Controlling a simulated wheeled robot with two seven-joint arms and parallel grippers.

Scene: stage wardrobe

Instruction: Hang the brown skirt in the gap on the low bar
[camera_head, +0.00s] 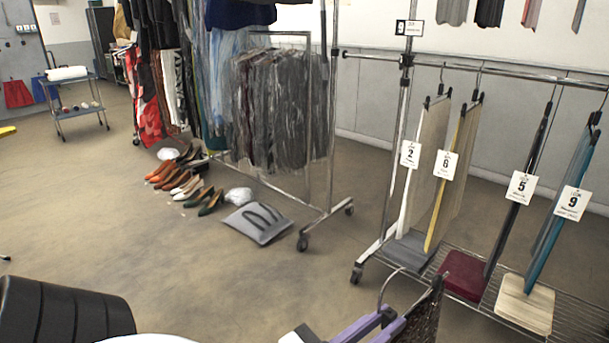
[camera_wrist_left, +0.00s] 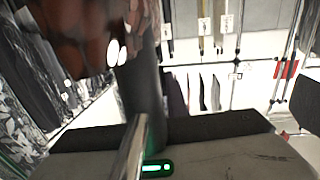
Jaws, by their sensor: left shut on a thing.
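My left gripper (camera_head: 386,322), with purple fingers, is at the bottom of the head view. It is shut on a hanger, whose curved metal hook (camera_head: 384,285) stands up beside the fingers. A dark brown skirt (camera_head: 425,318) hangs at the hanger's right, cut off by the lower edge. In the left wrist view a metal rod (camera_wrist_left: 134,148) runs between the dark jaws. The low bar (camera_head: 500,75) is at the right, higher and farther away. A gap in its row lies between the garments tagged 6 (camera_head: 446,165) and 5 (camera_head: 522,188). My right gripper is not in view.
Garments tagged 2 (camera_head: 410,154) and 9 (camera_head: 573,203) also hang on the low bar. Folded items, one dark red (camera_head: 464,276), lie on the wire shelf (camera_head: 480,320) below. Open floor lies between.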

